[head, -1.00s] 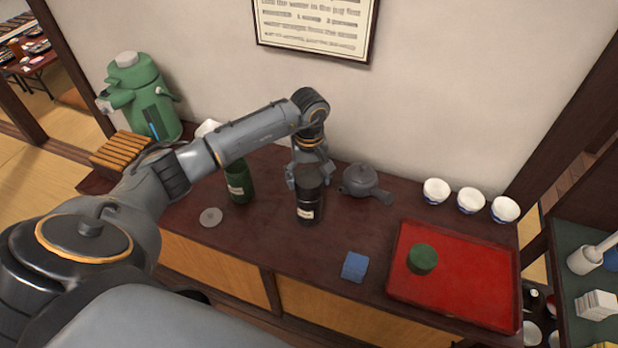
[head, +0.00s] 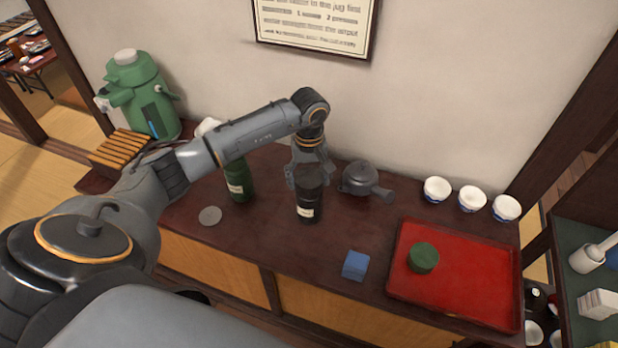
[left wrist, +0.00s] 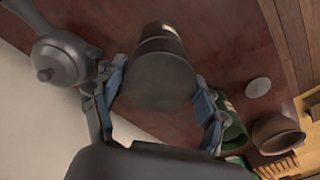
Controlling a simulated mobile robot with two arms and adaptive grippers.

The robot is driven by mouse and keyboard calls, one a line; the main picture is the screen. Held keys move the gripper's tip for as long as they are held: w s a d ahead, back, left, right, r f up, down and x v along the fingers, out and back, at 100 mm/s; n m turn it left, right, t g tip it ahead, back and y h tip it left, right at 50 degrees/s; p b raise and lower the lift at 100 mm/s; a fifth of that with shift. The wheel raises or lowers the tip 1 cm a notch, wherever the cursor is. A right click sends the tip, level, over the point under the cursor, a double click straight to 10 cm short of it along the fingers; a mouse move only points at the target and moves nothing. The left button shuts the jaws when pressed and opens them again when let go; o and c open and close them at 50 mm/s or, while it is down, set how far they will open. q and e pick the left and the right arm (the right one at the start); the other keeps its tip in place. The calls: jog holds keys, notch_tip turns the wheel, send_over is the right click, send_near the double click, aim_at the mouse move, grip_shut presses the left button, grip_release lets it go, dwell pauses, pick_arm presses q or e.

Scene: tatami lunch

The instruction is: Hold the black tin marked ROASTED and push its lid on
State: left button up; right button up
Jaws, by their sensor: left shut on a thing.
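The black tin (head: 309,208) stands upright on the dark counter, with a pale label whose words are too small to read. My left gripper (head: 308,181) comes down from above and is shut on the tin's upper part. In the left wrist view, the dark tin (left wrist: 160,70) lies between the two fingers (left wrist: 158,104). A broad dark cap-like top faces that camera, with a seam towards the body; I cannot tell how far it is pressed down. My right gripper is not in view.
A green tin (head: 238,182) and grey disc (head: 210,216) stand left, a dark teapot (head: 360,179) close right. The red tray (head: 465,275) holds a green lid (head: 423,258). White cups (head: 437,189) line the back right.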

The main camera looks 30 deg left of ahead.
pick_arm(q)
jog(key=shift+f+b, duration=0.35)
dwell(0.5)
jog(key=o, duration=1)
jog(key=shift+o, duration=0.3)
jog(key=shift+r, duration=0.1)
jog(key=shift+r+p, duration=2.15)
jog(key=shift+r, duration=1.8)
grip_shut()
